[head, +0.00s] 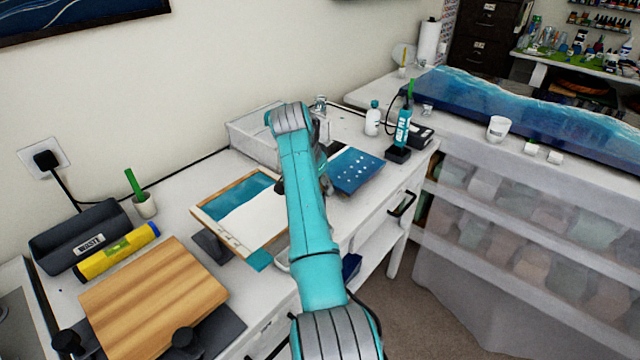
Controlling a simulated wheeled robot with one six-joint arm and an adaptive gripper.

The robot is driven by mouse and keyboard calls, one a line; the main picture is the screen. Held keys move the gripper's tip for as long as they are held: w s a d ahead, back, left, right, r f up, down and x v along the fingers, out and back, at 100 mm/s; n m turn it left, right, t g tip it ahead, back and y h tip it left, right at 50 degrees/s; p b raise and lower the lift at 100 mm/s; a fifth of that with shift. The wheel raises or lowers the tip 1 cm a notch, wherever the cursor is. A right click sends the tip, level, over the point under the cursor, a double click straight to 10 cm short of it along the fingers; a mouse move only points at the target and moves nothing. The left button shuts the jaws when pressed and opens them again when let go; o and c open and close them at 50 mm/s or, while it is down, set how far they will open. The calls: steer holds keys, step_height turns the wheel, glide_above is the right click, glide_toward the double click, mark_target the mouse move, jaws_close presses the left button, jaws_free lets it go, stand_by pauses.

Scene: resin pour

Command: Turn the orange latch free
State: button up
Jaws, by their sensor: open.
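I cannot make out an orange latch in the head view. My teal arm reaches over the white workbench (180,200) and covers its middle. My gripper (322,172) is mostly hidden behind the arm; only dark parts of it show at the arm's edges, and it is open. I see nothing held in it. A pale grey box (252,132) stands at the back of the bench, partly behind the arm. A wood-framed panel (228,203) with blue and white areas lies left of the arm.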

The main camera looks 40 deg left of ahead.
jaws_close()
steer(key=shift+n, duration=0.4)
steer(key=n+y, duration=0.1)
steer(key=n, duration=0.2)
steer(key=shift+d+y, duration=0.15)
steer(key=shift+y, duration=0.15)
steer(key=n, duration=0.2)
steer(key=n+g+y, duration=0.1)
steer(key=n, duration=0.2)
steer(key=shift+w+y, duration=0.1)
steer(key=shift+y, duration=0.2)
steer(key=n+g+y, duration=0.1)
steer(key=n, duration=0.3)
steer(key=shift+d+n, duration=0.1)
steer(key=shift+n, duration=0.2)
steer(key=shift+w+n+g+y, duration=0.15)
steer(key=shift+n+g, duration=0.4)
steer(key=shift+n, duration=0.6)
steer(key=shift+n+g+y, duration=0.25)
steer(key=shift+n+g, duration=0.3)
steer(key=shift+n, duration=0.6)
